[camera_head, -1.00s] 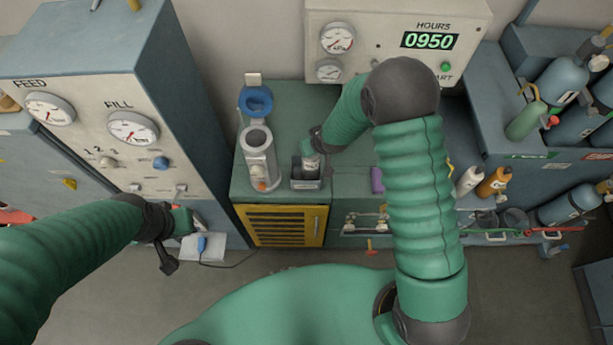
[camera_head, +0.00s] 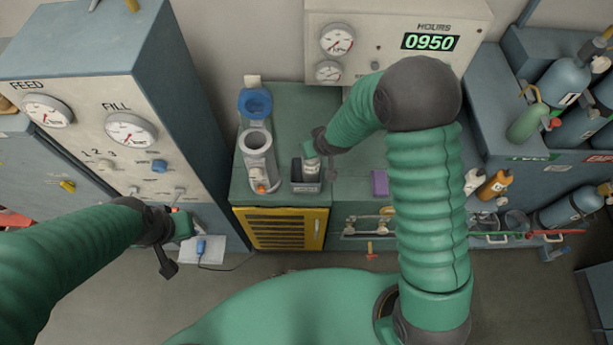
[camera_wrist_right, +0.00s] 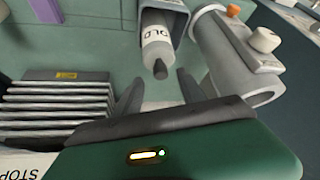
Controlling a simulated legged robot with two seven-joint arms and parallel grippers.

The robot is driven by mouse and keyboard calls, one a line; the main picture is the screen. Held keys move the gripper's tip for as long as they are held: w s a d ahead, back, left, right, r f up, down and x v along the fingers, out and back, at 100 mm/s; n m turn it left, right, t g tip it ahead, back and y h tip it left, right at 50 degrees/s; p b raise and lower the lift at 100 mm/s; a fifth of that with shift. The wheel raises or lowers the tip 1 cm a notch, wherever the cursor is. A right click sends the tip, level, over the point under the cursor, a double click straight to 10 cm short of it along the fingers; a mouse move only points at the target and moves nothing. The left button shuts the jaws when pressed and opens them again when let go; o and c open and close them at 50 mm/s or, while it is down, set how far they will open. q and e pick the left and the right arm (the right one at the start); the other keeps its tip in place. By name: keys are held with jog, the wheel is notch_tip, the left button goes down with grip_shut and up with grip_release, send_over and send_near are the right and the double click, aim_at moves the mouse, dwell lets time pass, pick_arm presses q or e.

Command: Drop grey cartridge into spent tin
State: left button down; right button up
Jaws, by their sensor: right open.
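The grey cartridge (camera_wrist_right: 158,45), with an OLD label and a dark knob at its end, is partly inside the spent tin (camera_wrist_right: 183,22) in the right wrist view. The tin is a small dark open box (camera_head: 306,187) on the green counter in the head view, with the cartridge (camera_head: 311,168) standing in it. My right gripper (camera_wrist_right: 158,88) is open, its fingers apart on either side of the knob end, with no clear contact. It is just above the tin in the head view (camera_head: 312,150). My left gripper (camera_head: 190,222) is at the lower left; its jaws are unclear.
A grey open cylinder (camera_head: 258,165) stands just left of the tin, with a blue ring-shaped item (camera_head: 256,103) behind it. A purple block (camera_head: 380,183) lies to the right. Bottles (camera_head: 494,184) stand farther right. A gauge cabinet (camera_head: 120,150) rises at the left.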

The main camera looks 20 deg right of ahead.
jog(key=a+b+v, duration=0.1)
jog(key=v, duration=1.2)
jog(key=shift+d+r, duration=0.3)
jog(key=shift+d, duration=0.05)
jog(key=shift+s, duration=0.1)
jog(key=s+d+f+m+g+b, duration=0.1)
jog(key=s+d+f+g+b, duration=0.1)
jog(key=s+f+b, duration=0.6)
jog(key=s+f+g, duration=0.1)
jog(key=s+f, duration=0.2)
jog(key=s, duration=0.2)
jog(key=shift+s+d+h, duration=0.15)
jog(key=shift+s+h, duration=0.1)
jog(key=shift+h, duration=0.15)
jog(key=shift+c, duration=0.2)
